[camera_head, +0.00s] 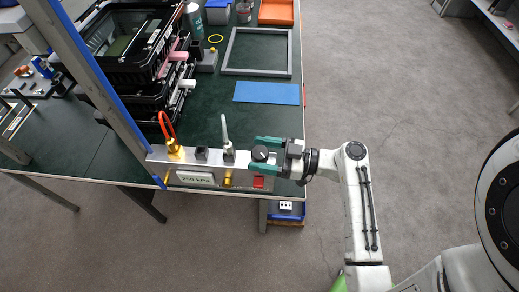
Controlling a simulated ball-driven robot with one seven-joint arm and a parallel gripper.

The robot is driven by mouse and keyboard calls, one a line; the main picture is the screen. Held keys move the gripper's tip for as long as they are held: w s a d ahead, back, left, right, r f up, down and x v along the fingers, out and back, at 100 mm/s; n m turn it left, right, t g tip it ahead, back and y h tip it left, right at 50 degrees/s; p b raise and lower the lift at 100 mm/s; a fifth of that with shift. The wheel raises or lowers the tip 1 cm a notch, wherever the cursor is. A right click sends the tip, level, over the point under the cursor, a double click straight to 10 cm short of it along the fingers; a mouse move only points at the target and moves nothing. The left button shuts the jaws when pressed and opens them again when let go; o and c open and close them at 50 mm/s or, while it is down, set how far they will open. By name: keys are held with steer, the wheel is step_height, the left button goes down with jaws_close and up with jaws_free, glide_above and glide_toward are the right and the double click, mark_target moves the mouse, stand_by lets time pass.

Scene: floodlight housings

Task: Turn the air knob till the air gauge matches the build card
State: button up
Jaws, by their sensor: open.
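The air knob (260,153) is a round black knob on top of a silver panel (215,158) along the front table edge. My gripper (259,154) reaches in from the right, its two teal fingers spread, one on the far side of the knob and one on the near side. The knob sits between them; I cannot tell whether either finger touches it. The air gauge (195,178) appears to be the pale display on the panel's front; its digits are too small to read surely. I cannot make out the build card.
Beside the knob stand a grey fitting with a pale tube (228,148) and a brass fitting with an orange hose (173,143). A blue-striped post (95,75) rises at the panel's left end. Behind are black crates (130,45), a blue mat (266,93) and a grey frame (257,52).

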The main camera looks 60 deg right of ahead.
steer(key=shift+w+a, duration=0.15)
steer(key=shift+w, duration=0.15)
steer(key=shift+c, duration=0.2)
steer(key=c, duration=0.9)
